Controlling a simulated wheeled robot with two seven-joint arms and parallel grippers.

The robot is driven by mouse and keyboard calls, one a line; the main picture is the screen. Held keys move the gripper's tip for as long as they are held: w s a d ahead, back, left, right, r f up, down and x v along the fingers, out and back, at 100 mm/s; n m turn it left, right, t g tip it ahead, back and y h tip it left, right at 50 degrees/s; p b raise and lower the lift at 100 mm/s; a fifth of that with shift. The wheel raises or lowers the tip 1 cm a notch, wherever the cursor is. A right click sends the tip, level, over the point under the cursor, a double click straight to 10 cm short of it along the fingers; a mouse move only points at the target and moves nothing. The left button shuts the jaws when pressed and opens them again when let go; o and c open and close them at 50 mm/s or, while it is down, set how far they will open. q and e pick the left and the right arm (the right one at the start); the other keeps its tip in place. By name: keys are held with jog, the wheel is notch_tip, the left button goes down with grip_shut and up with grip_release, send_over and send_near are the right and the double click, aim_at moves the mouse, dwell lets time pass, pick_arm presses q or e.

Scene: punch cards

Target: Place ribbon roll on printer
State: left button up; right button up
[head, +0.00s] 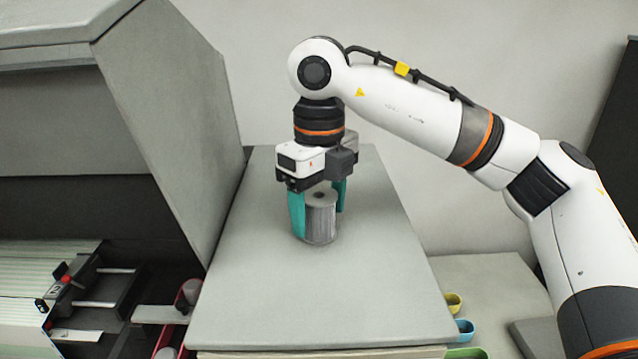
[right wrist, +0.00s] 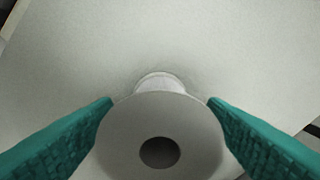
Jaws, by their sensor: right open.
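The ribbon roll (head: 321,218) is a grey cylinder with a dark hole in its top. It stands upright on the flat grey top of what looks like the printer (head: 380,290). My right gripper (head: 319,212) points down over it, with teal fingers on either side of the roll. In the right wrist view the roll (right wrist: 160,118) lies between the two open fingertips (right wrist: 161,103), with its round end and hole towards the camera. The base of the roll is near or on the surface. My left gripper is not in view.
A large grey machine with an angled side panel (head: 175,120) stands at the left. Below it is a black mechanism with rails (head: 100,290). Small yellow (head: 453,301), blue (head: 464,329) and green (head: 468,353) cups are at the lower right. The grey top around the roll is clear.

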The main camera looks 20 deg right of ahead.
jog(key=shift+r+b, duration=0.35)
jog(key=shift+r, duration=0.2)
notch_tip(320, 180, up, 11)
dwell(0.4)
